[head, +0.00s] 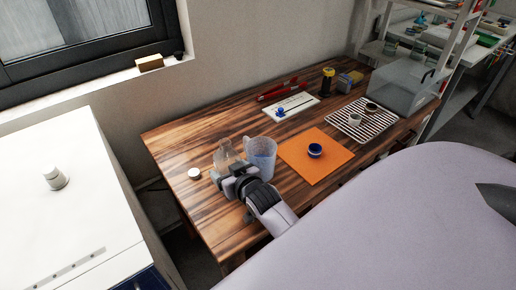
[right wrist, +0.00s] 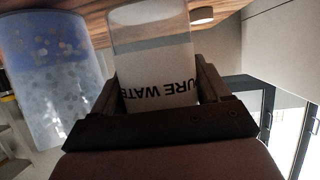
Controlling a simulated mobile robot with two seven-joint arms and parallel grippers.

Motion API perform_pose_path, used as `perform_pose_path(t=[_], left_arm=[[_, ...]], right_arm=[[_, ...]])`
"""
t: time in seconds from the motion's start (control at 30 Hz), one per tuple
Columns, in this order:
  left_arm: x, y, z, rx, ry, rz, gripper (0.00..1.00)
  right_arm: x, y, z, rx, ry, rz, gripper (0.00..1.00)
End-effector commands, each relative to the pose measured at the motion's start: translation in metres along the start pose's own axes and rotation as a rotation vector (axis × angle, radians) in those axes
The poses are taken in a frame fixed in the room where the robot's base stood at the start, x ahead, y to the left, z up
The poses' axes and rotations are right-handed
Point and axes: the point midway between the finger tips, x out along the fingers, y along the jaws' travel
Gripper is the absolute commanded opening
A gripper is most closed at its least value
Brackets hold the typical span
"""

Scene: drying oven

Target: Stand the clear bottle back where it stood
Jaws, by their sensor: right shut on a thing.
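The clear bottle (head: 226,154) is at the front left of the wooden table, beside a translucent bluish pitcher (head: 262,158). My right gripper (head: 231,182) is shut on the bottle. In the right wrist view the bottle (right wrist: 152,45) sits between the two fingers, with a white label with black letters partly readable as "URE WATE". The gripper hides part of the bottle in the head view, and I cannot tell whether its base touches the table. My left gripper is not in view.
A small white round lid (head: 194,173) lies left of the bottle. The pitcher also shows close by in the right wrist view (right wrist: 52,75). An orange mat (head: 300,170) with a blue bowl (head: 315,150) lies right of the pitcher. The wooden table (head: 185,145) is clear behind the lid.

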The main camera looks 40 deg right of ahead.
Motion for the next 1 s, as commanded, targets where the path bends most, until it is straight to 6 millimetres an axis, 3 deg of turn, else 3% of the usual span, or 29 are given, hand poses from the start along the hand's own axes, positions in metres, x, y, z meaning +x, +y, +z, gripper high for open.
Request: perform_pose_path(t=[0.13, 0.23, 0.5, 0.7, 0.9, 1.0], left_arm=[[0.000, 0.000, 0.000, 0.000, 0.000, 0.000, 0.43], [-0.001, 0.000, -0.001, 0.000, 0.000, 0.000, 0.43], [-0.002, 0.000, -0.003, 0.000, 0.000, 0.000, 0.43], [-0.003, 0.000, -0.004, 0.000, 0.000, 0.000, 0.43], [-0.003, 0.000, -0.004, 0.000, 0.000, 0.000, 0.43], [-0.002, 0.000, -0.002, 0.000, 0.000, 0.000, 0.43]], right_arm=[[-0.002, -0.002, -0.008, -0.001, 0.004, -0.002, 0.33], [-0.006, -0.005, -0.024, -0.004, 0.008, -0.005, 0.33], [-0.044, -0.025, -0.102, -0.015, 0.012, -0.028, 0.33], [-0.080, -0.037, -0.143, -0.021, 0.008, -0.047, 0.33], [-0.102, -0.042, -0.159, -0.024, 0.001, -0.057, 0.33], [-0.102, -0.043, -0.153, -0.025, -0.003, -0.058, 0.33]])
